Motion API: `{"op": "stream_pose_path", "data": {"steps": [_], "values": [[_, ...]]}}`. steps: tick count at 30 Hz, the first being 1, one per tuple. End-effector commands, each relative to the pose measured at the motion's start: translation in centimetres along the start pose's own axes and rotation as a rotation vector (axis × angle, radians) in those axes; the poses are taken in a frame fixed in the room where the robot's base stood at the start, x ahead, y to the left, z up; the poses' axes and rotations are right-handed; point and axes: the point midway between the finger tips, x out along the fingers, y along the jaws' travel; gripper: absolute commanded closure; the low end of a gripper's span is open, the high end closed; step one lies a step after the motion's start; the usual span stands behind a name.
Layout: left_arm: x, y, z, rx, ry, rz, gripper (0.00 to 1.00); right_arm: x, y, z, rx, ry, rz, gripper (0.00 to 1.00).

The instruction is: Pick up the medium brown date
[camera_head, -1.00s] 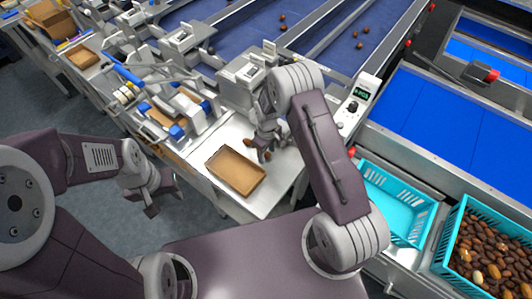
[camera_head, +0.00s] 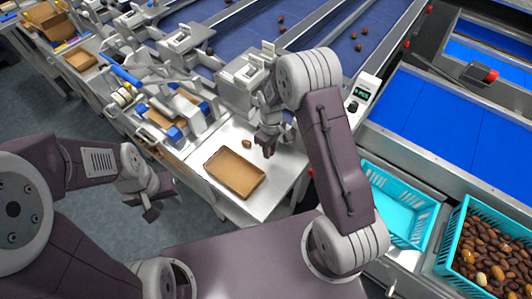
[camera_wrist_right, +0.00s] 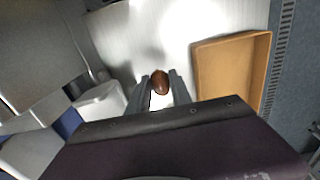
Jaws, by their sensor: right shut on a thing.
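My right gripper (camera_head: 267,147) is over the white table and its fingers are shut on a brown date (camera_wrist_right: 160,82). In the right wrist view the date shows as a glossy reddish-brown oval between the two fingertips.
A shallow tan tray (camera_head: 206,168) lies on the table in front of the right gripper, and also shows in the wrist view (camera_wrist_right: 230,75). A turquoise crate of dates (camera_head: 451,238) is at the lower right.

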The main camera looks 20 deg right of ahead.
Motion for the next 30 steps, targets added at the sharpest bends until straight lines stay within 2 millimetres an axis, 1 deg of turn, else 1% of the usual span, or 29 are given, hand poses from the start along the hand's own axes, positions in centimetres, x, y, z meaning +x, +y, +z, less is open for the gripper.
{"op": "stream_pose_path", "data": {"steps": [1,3,9,12,15,19,23,26,30], "values": [[0.5,0.0,0.1,0.0,0.0,0.0,0.64,-0.6,0.0,1.1,0.004,0.004,0.002,0.88],[0.8,0.0,0.1,0.0,0.0,0.0,0.64,-1.5,-0.2,2.8,0.003,0.004,0.002,0.88],[1.5,0.0,0.1,0.0,0.0,0.0,0.64,-4.1,-0.7,7.0,0.003,0.004,0.003,0.88],[1.6,0.0,0.2,0.0,0.0,0.0,0.64,-5.0,-0.8,8.3,0.002,0.004,0.003,0.88],[1.7,0.0,0.2,0.0,0.0,0.0,0.64,-5.5,-0.9,9.2,0.002,0.003,0.002,0.88],[1.7,0.0,0.2,0.0,0.0,0.0,0.64,-5.8,-1.0,9.7,0.0,0.002,0.001,0.88],[1.3,0.0,0.1,0.0,0.0,0.0,0.64,-6.2,-1.3,9.4,-0.001,0.002,0.001,0.88],[0.2,0.0,0.0,0.0,0.0,0.0,0.64,-7.0,-2.2,8.5,-0.005,0.002,0.001,0.88],[-1.7,0.0,-0.2,0.0,0.0,0.0,0.64,-8.4,-4.4,6.3,-0.008,0.001,0.001,0.88]]}}
